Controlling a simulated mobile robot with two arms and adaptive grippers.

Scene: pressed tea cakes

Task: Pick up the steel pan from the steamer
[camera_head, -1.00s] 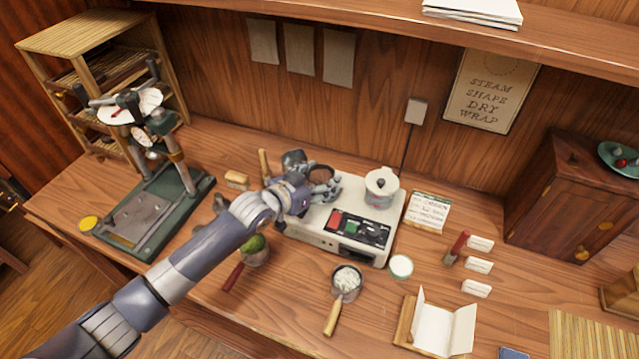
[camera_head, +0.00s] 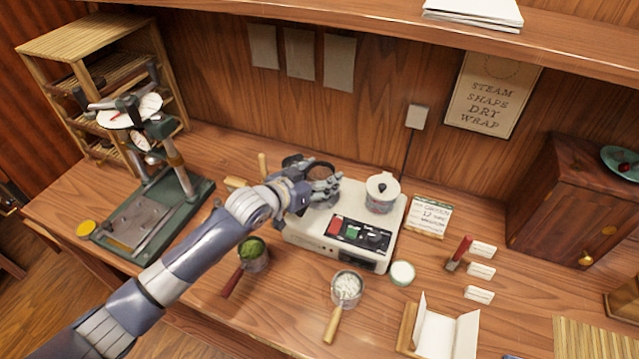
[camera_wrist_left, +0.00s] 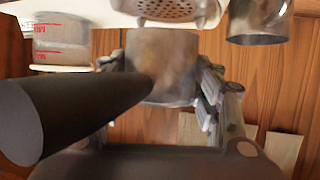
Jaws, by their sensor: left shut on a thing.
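My left gripper (camera_head: 325,187) is over the back left part of the white steamer (camera_head: 306,236) in the head view. It is shut on the steel pan, whose dark rim (camera_head: 318,164) shows behind the fingers. In the left wrist view the pan (camera_wrist_left: 165,62) is between the two fingers, with a thick dark bar (camera_wrist_left: 75,118) crossing in front of it at left. The steamer's perforated plate (camera_wrist_left: 172,9) shows uncovered beyond the pan, so the pan appears clear of it. The pan's contents are hidden. My right gripper is not in view.
A pan of green leaves (camera_head: 251,248) and a pan of white pieces (camera_head: 346,287) are in front. A green press (camera_head: 150,215) stands at left; the wall is close behind.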

